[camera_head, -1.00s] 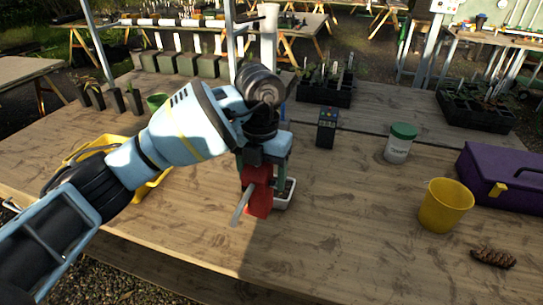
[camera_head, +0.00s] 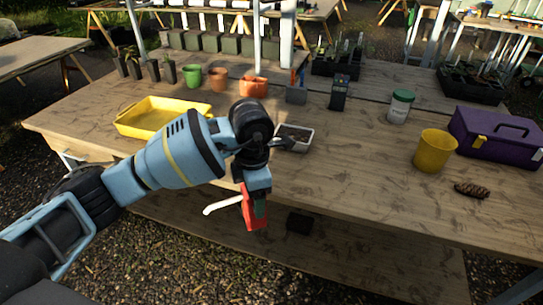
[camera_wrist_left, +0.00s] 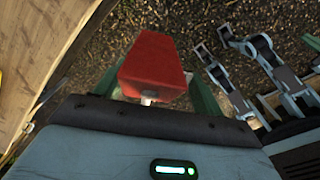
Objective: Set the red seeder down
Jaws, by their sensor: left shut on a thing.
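The red seeder (camera_head: 250,213) is held in my left gripper (camera_head: 258,203), with its pale spout or handle pointing left. It hangs in front of the table's front edge and appears clear of the tabletop. In the left wrist view the red seeder (camera_wrist_left: 155,62) sits between the two green fingers of my left gripper (camera_wrist_left: 155,90), with gravel below it. The wooden table (camera_head: 350,185) lies beyond it and also shows at the left of the wrist view (camera_wrist_left: 40,50).
A yellow tray (camera_head: 150,122), a small pale tray of soil (camera_head: 308,142), a dark handheld device (camera_head: 339,95), a white jar with green lid (camera_head: 400,107), a yellow cup (camera_head: 433,152), a purple toolbox (camera_head: 495,140) and a pine cone (camera_head: 472,190) stand on the table. The front middle is bare.

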